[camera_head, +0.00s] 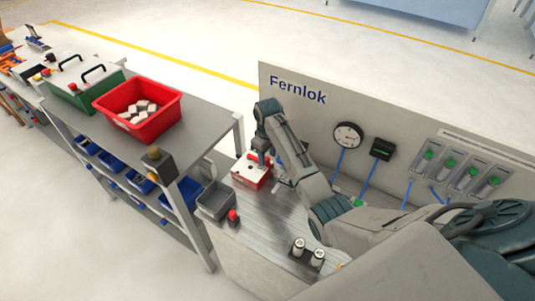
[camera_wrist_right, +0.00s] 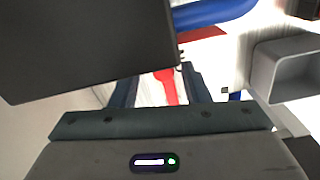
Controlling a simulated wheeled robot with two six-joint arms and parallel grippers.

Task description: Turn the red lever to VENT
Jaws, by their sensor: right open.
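The red lever (camera_wrist_right: 168,86) shows in the right wrist view as a red strip on a pale surface, between the two dark fingers of my right gripper (camera_wrist_right: 160,88). The fingers are apart, one on each side of it; I cannot tell whether they touch it. In the head view my right gripper (camera_head: 264,160) points down over a small red and white unit (camera_head: 249,175) on the metal bench. The lever cannot be made out clearly there, and no VENT mark is readable. My left gripper is not in view.
A dark plate (camera_wrist_right: 85,45) and a blue tube (camera_wrist_right: 215,12) lie close to the fingers. A grey bin (camera_head: 216,200) stands beside the unit. The Fernlok panel (camera_head: 290,110) rises behind. Two metal cylinders (camera_head: 308,251) stand at the bench front.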

